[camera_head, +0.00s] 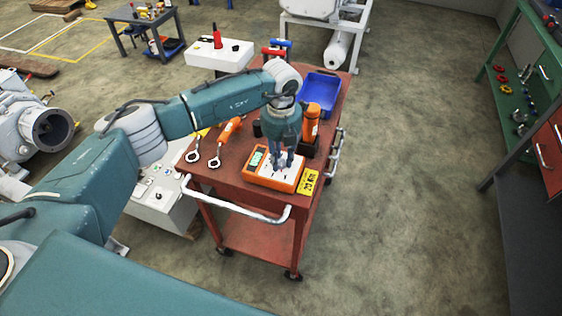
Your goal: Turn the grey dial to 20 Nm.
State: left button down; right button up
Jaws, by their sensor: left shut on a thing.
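An orange device (252,178) with a white face and a small greenish display (257,159) lies on the red cart's top near its front edge. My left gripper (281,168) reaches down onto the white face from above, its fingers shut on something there. The grey dial is hidden by the fingers or too small to make out, and I cannot read its setting. My right gripper is not in view.
The red cart (232,160) also carries a blue bin (319,92), an orange cylinder (311,121), orange-handled ring tools (226,131) and a yellow label (308,181). A green workbench (492,75) stands at right. Floor between is clear.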

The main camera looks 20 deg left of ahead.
aim_at(281, 162)
pick_arm(q)
jog(key=m+b, duration=0.6)
jog(key=shift+w+f, duration=0.1)
jog(key=shift+f, duration=0.05)
jog(key=m+b, duration=0.2)
jog(key=m, duration=0.1)
jog(key=shift+b, duration=0.3)
jog(key=m+b, duration=0.3)
jog(key=m, duration=0.1)
jog(key=shift+m, duration=0.3)
jog(key=shift+r+m+b, duration=0.25)
jog(key=shift+m+b, duration=0.7)
jog(key=shift+m, duration=0.85)
jog(key=c, duration=1.4)
grip_release()
jog(key=shift+c, duration=0.2)
notch_tip(281, 162, up, 12)
